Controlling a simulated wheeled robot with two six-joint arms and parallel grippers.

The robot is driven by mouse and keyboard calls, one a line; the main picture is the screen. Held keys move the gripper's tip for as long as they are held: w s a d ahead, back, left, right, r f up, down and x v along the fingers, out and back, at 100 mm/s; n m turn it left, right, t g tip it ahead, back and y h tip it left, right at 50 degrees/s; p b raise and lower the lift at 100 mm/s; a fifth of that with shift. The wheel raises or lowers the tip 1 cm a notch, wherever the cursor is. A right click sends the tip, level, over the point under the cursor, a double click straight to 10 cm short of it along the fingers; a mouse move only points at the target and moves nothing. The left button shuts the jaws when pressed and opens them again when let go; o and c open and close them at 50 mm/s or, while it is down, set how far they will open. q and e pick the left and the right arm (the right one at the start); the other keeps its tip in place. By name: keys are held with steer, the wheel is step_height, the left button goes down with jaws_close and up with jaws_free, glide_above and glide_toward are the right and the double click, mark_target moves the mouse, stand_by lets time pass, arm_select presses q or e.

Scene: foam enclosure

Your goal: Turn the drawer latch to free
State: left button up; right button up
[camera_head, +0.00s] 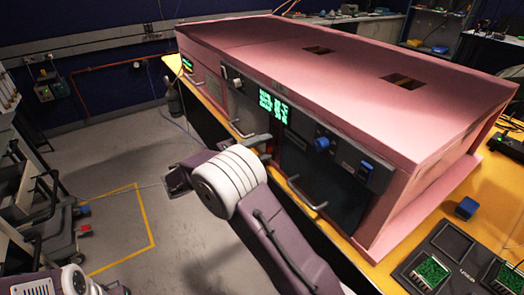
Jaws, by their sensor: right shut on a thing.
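The pink foam enclosure (330,50) stands on a yellow-edged bench, its dark front panels facing left and toward me. My right arm reaches up from the bottom, and its white wrist covers part of the front. My right gripper (260,143) is at the front panel, left of the middle handle, and is shut on a small dark part there, which appears to be the drawer latch. The wrist and fingers hide most of the latch, so I cannot tell its angle. My left gripper is not visible; only a piece of my left arm shows at the bottom left.
Front fittings include a green display (273,106), a blue knob (322,144), a blue switch (366,167) and bar handles (308,197). A blue block (466,208) and a dark tray (449,243) lie on the bench at right. The floor at left is partly open.

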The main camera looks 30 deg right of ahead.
steer(key=o, duration=1.4)
steer(key=a, duration=0.9)
steer(key=shift+s, duration=0.35)
